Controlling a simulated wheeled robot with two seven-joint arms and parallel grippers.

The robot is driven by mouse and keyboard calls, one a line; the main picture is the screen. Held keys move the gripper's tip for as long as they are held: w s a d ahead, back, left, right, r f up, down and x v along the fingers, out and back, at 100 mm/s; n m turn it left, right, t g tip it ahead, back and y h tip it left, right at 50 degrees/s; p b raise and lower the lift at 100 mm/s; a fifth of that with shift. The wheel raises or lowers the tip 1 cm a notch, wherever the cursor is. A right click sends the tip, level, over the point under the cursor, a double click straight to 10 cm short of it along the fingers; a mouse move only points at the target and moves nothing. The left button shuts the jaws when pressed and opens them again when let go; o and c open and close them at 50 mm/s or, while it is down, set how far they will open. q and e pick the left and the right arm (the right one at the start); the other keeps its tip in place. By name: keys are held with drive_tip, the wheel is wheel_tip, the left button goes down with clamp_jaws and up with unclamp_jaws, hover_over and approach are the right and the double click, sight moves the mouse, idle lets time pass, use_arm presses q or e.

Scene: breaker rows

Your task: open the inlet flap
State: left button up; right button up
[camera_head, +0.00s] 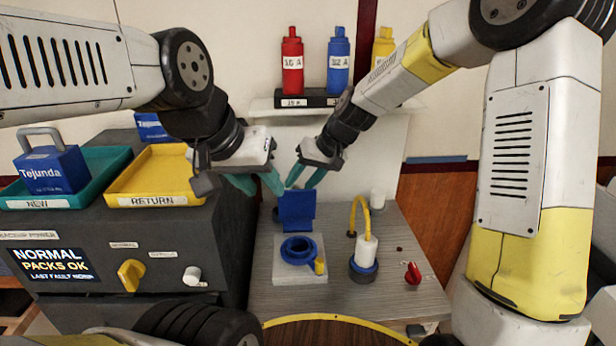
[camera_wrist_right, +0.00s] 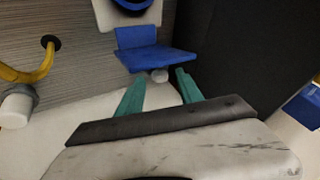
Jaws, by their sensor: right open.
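The blue inlet flap (camera_head: 297,212) stands upright at the back of the blue inlet ring (camera_head: 298,250), so the ring's opening shows. The ring sits on a pale square plate (camera_head: 288,273) on the grey bench. In the right wrist view the flap (camera_wrist_right: 156,55) lies just ahead of my fingers, with a small pale knob (camera_wrist_right: 159,76) near its edge. My right gripper (camera_head: 304,182) is open at the top of the flap; its fingertips (camera_wrist_right: 159,80) are either side of the knob, and contact is unclear. My left gripper (camera_head: 258,184) appears open and empty, left of the flap.
A white post with a yellow hose (camera_head: 362,216) stands right of the inlet, and a red knob (camera_head: 412,273) lies beyond it. The dark cabinet with a yellow RETURN tray (camera_head: 160,201) is on the left. Red and blue packs (camera_head: 338,62) stand on a shelf behind.

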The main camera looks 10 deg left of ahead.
drive_tip(key=shift+a+f, duration=0.25)
drive_tip(key=shift+f, duration=0.15)
clamp_jaws()
drive_tip(key=shift+w, duration=0.1)
idle(1.1)
